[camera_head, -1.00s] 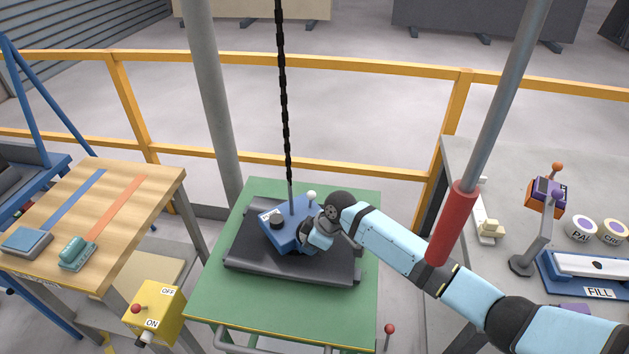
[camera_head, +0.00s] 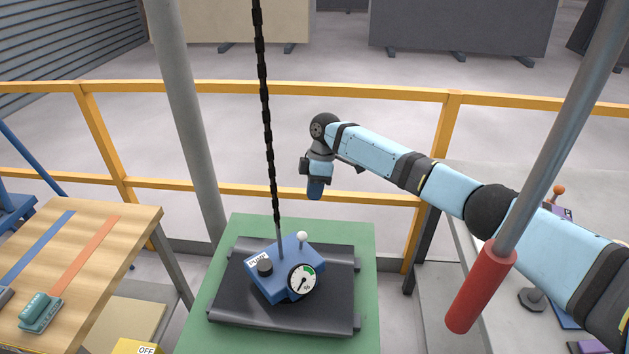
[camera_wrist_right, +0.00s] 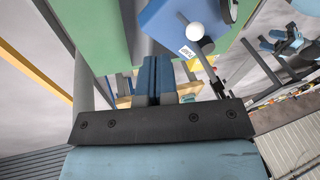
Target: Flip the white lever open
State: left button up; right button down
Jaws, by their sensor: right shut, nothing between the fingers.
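The white lever's round knob (camera_head: 301,236) stands on a thin rod at the back right of a blue device (camera_head: 272,288). The device has a round gauge (camera_head: 302,279), a black knob (camera_head: 264,267) and a small label. In the right wrist view the white knob (camera_wrist_right: 195,31) shows near the top, beside the blue housing (camera_wrist_right: 168,25). My right gripper (camera_head: 315,190) points down, above and beyond the device, clear of the lever. In the right wrist view its two blue fingers (camera_wrist_right: 159,82) are together and empty.
The device sits on a black slab (camera_head: 230,297) on a green table (camera_head: 362,250). A black chain (camera_head: 266,130) hangs down to the device. A grey post (camera_head: 185,110) and yellow railing (camera_head: 385,97) stand behind. A red-ended pole (camera_head: 480,290) is at right.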

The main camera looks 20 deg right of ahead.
aim_at(301, 240)
pick_arm(q)
jog(key=shift+w+r+p, duration=0.25)
jog(key=shift+r+p, duration=0.25)
jog(key=shift+r, duration=0.05)
jog(key=shift+w+r+p, duration=0.25)
jog(key=shift+r+p, duration=0.2)
jog(key=shift+r, duration=0.05)
pick_arm(e)
jog(key=s+a+f, duration=0.1)
jog(key=f, duration=0.1)
jog(key=s+a+f, duration=0.1)
jog(key=f, duration=0.1)
jog(key=s+a+f, duration=0.1)
jog(key=f, duration=0.1)
jog(key=shift+s+a, duration=0.15)
jog(key=shift+s, duration=0.25)
